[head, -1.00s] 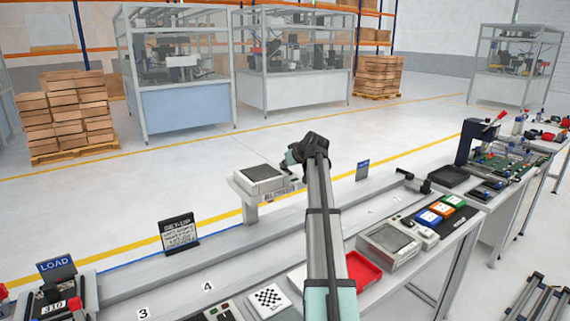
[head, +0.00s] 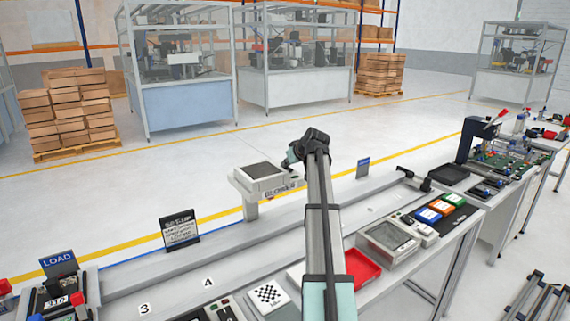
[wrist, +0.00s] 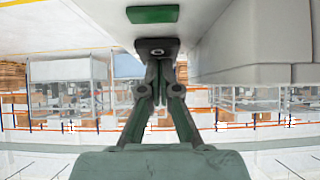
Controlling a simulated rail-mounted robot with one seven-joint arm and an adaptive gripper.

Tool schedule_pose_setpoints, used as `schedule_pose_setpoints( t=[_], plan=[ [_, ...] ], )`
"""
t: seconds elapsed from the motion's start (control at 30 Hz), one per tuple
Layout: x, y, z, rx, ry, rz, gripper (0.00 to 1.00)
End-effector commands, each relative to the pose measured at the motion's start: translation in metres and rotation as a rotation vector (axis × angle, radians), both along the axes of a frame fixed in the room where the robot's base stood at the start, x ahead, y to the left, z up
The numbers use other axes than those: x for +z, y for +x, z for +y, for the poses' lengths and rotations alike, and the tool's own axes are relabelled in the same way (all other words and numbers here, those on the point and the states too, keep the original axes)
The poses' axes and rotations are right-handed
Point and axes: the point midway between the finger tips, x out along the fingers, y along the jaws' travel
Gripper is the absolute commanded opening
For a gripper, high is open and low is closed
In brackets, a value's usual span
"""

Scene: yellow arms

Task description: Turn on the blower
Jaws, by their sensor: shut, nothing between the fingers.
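A white box unit with a dark grey top (head: 258,171) stands on a pedestal behind the bench and seems to be the blower; its front label is too small to read surely. My gripper is mostly hidden by my arm at the box's right side in the head view. In the wrist view my gripper (wrist: 157,47) is shut and empty, its tips close to a pale surface. A green button (wrist: 152,14) lies on that surface, just beyond the tips. I cannot tell whether the tips touch the surface.
The long grey bench carries a red tray (head: 362,268), a checkered plate (head: 268,294), and a black SET-UP sign (head: 180,231). A small blue sign (head: 363,168) stands right of my arm. The floor behind the box is open.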

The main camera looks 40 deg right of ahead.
Motion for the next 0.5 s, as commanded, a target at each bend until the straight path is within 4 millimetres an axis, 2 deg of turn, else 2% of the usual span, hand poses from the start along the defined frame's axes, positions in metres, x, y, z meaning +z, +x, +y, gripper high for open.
schedule_pose_setpoints(
  t=[0.33,0.5],
  plan=[
    [-0.0041,-0.0032,0.0006,0.001,0.002,0.009,0.0],
    [0.0052,-0.0034,0.0014,0.001,0.001,0.008,0.0]
  ],
)
